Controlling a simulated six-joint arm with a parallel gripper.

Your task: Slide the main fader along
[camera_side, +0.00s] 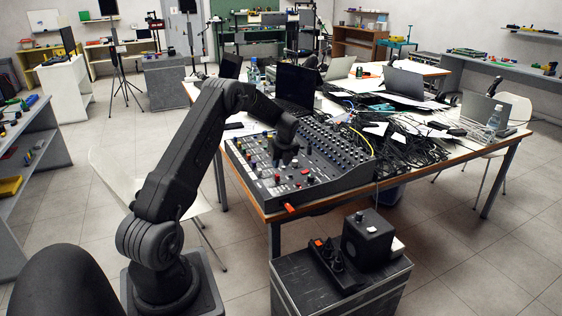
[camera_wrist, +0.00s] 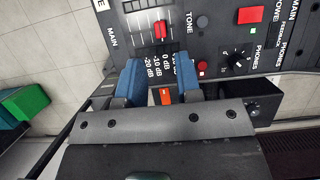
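The grey mixing console (camera_side: 335,180) lies on the near end of the table in the side view. My gripper (camera_side: 285,160) is over its near part. In the wrist view my gripper (camera_wrist: 160,62) has two blue fingers spread apart with a clear gap and nothing between them. A red fader cap (camera_wrist: 160,29) sits in a slot beside the printed word MAIN, just beyond the fingertips and roughly in line with the gap. Whether the fingertips touch the panel cannot be told. In the side view I cannot pick out this cap for sure.
A red button (camera_wrist: 249,15) and a black phones knob (camera_wrist: 238,58) are right of the fingers. An orange piece (camera_wrist: 165,96) shows below the gap. Laptops (camera_side: 295,85) and tangled cables (camera_side: 405,145) cover the table behind the console. A black box (camera_side: 367,238) stands on a case below.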

